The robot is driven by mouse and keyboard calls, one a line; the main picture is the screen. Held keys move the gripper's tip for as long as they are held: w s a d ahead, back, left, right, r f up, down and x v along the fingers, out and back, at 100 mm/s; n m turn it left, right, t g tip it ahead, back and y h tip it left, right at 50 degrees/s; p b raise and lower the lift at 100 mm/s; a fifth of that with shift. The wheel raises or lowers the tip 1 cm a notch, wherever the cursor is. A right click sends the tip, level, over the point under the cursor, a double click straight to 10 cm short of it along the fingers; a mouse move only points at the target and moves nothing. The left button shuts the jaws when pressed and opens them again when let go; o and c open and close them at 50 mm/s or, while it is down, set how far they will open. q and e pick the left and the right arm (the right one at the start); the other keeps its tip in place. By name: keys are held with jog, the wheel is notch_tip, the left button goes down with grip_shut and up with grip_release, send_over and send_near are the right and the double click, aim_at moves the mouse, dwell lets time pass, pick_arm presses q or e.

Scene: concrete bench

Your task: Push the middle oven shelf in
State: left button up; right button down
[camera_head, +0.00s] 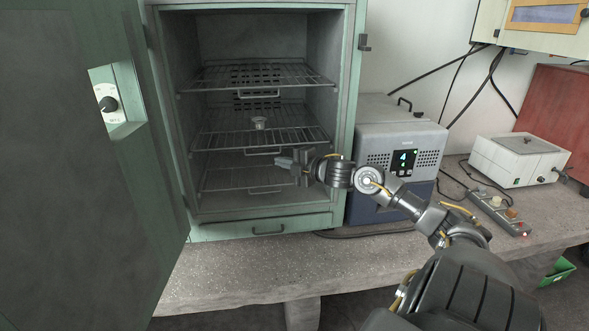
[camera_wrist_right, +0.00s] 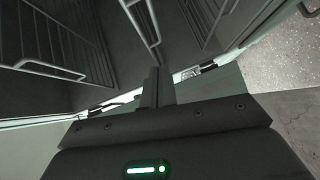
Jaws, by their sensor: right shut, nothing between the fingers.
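The oven (camera_head: 272,220) stands open with three wire shelves inside. The middle oven shelf (camera_head: 222,141) is level and has a small handle (camera_head: 262,153) at its front edge. A small metal piece (camera_head: 258,122) sits on this shelf. My right gripper (camera_head: 281,161) is shut and empty, its tips just below and right of that handle; I cannot tell whether they touch. In the right wrist view the shut fingers (camera_wrist_right: 155,82) point into the oven, with a shelf handle (camera_wrist_right: 140,24) ahead of them. My left gripper is out of view.
The oven door (camera_head: 80,170) is swung open at the left. The top shelf (camera_head: 225,80) and bottom shelf (camera_head: 225,180) are above and below. A blue-grey device (camera_head: 370,145) stands close on the right. The bench front (camera_head: 240,275) is clear.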

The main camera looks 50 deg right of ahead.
jog(key=shift+s+d+r+b, duration=0.1)
jog(key=shift+s+r+b, duration=0.05)
jog(key=shift+s, duration=0.85)
jog(key=shift+s+d+r+b, duration=0.1)
jog(key=shift+s+r+b, duration=0.05)
jog(key=shift+s, duration=0.85)
